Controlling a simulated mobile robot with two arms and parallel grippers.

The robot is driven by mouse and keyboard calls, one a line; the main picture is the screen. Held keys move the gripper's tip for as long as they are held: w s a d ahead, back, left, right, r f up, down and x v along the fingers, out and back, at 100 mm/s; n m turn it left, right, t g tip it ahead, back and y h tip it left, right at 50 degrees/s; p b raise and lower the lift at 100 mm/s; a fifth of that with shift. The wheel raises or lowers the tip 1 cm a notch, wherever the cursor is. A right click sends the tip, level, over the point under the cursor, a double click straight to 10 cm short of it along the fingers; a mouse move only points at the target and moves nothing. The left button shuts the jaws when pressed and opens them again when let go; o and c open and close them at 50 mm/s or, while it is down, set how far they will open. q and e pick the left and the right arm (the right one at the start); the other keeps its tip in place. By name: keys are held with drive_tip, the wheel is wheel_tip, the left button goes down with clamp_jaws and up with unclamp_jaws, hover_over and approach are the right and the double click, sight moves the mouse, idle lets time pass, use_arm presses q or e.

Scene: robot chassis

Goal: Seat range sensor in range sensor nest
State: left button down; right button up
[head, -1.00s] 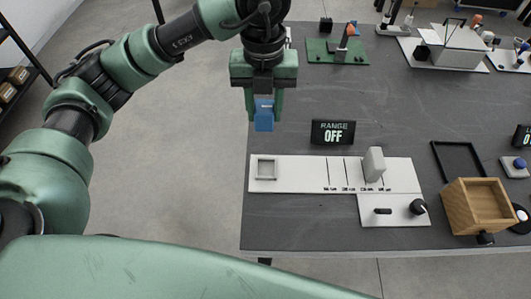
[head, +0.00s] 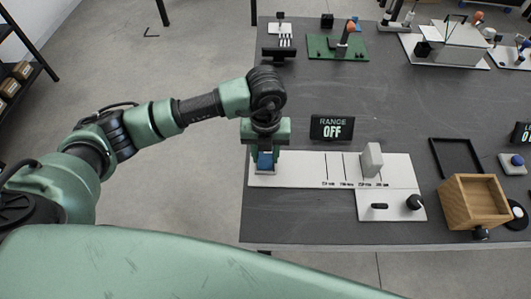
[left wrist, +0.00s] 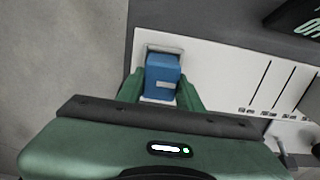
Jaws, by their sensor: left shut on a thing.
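The range sensor is a small blue block (head: 265,160); it also shows in the left wrist view (left wrist: 162,76). My left gripper (head: 265,165) is shut on it, one green finger on each side. The range sensor nest is a grey square frame (left wrist: 165,47) at the left end of the white board, mostly hidden behind the sensor and gripper. The sensor is over or in the nest; I cannot tell whether it is fully down. My right gripper is not in view.
The white board (head: 310,170) carries marked lines, a grey upright block (head: 371,160), and a knob (head: 414,202). A black RANGE OFF display (head: 332,128) stands behind it. A wooden box (head: 474,202) is at the right. The table's left edge is close to the nest.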

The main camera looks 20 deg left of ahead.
use_arm(q)
drive_tip(key=shift+f, duration=0.3)
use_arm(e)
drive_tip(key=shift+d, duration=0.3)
use_arm(q)
drive_tip(key=shift+f, duration=0.1)
drive_tip(key=shift+f, duration=0.15)
drive_tip(key=c, duration=0.9)
unclamp_jaws()
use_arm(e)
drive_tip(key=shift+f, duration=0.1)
use_arm(q)
drive_tip(key=shift+r, duration=0.2)
